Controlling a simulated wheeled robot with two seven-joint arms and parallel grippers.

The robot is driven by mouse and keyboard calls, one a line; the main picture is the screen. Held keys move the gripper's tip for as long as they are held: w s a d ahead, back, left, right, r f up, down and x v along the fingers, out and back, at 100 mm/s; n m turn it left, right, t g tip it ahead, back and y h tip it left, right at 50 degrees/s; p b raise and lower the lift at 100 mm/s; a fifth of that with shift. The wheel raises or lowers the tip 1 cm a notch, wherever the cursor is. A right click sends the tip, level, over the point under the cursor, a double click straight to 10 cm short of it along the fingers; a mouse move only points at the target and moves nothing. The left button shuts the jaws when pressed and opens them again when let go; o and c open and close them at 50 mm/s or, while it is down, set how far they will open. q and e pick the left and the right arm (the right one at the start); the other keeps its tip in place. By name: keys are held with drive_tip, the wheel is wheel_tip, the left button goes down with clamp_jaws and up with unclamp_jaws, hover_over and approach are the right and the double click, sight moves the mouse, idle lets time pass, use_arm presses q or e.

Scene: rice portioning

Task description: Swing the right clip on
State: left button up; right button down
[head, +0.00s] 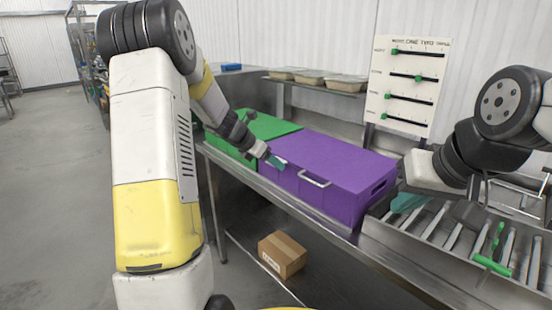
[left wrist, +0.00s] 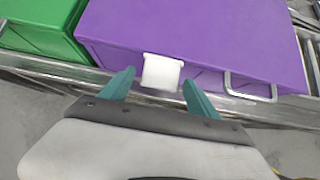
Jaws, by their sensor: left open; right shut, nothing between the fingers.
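A purple box (head: 335,168) with a lid stands on the steel counter, a silver handle (head: 315,180) on its front. In the left wrist view a white clip (left wrist: 162,72) sits at the front lid edge, left of the handle (left wrist: 250,87). My left gripper (head: 274,161) is open at the box's front, its teal fingers (left wrist: 158,92) either side of the clip and apart from it. My right gripper (head: 408,202) is shut and empty beyond the box's right end, above the rollers. No other clip can be made out.
A green box (head: 255,130) stands left of the purple box. A roller conveyor (head: 450,235) with green-handled tools lies at right. A slider panel (head: 410,85) and a shelf of trays (head: 310,78) stand behind. A cardboard box (head: 282,255) is below the counter.

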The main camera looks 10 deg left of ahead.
use_arm(q)
drive_tip(key=c, duration=0.7)
drive_tip(key=shift+o, duration=0.2)
drive_tip(key=shift+f, duration=0.1)
